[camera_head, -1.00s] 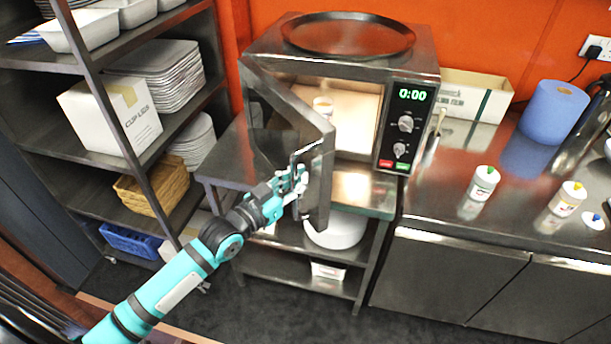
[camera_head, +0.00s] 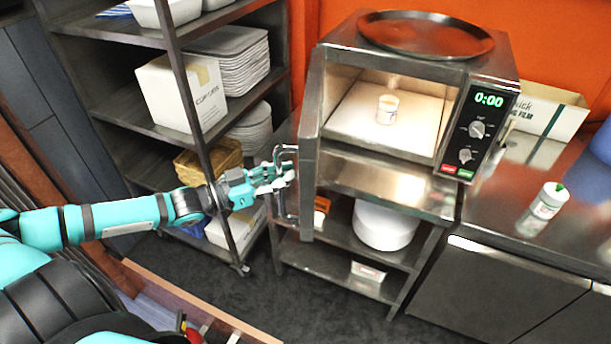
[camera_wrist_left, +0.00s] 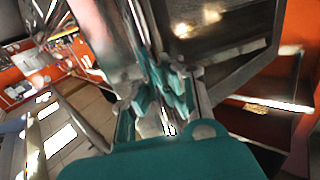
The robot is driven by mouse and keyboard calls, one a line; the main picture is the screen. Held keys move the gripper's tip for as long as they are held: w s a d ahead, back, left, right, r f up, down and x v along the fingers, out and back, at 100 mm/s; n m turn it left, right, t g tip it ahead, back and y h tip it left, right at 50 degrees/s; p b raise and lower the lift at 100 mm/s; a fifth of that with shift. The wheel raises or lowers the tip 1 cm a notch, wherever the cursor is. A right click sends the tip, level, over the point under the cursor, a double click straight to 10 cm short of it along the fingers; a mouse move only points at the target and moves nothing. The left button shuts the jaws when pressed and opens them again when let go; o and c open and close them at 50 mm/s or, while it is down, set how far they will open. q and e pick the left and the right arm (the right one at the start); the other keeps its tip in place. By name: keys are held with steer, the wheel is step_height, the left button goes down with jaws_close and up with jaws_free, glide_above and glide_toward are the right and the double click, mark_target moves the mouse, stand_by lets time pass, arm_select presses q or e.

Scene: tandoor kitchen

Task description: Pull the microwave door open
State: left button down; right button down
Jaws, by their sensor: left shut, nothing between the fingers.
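The microwave (camera_head: 418,95) stands on a metal shelf unit, and its lit inside shows a small white cup (camera_head: 387,109). Its door (camera_head: 312,140) is swung wide open to the left and is seen nearly edge-on. The door's handle (camera_head: 279,215) is a vertical bar on the door's outer face. My left gripper (camera_head: 284,176) is at the handle with its fingers shut and nothing between them; whether they touch the bar I cannot tell. In the left wrist view the fingers (camera_wrist_left: 165,95) are close to the door and handle. My right gripper is not in view.
A storage rack (camera_head: 130,110) with a box, stacked trays and a basket stands to the left, close behind my left arm. A round tray (camera_head: 425,35) lies on the microwave. A counter (camera_head: 510,215) with a bottle (camera_head: 543,203) is to the right.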

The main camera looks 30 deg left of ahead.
arm_select(q)
steer(key=s+a+g+h, duration=0.1)
steer(key=s+a, duration=0.1)
steer(key=a, duration=0.4)
steer(key=shift+a+f+m+p, duration=0.25)
steer(key=shift+a+m+p, duration=0.05)
steer(key=shift+a+m, duration=0.1)
steer(key=shift+s, duration=0.15)
steer(key=c, duration=1.3)
jaws_free()
steer(key=shift+s+r, duration=0.3)
steer(key=shift+s, duration=0.1)
steer(key=shift+o, duration=0.3)
steer(key=shift+w+a, duration=0.1)
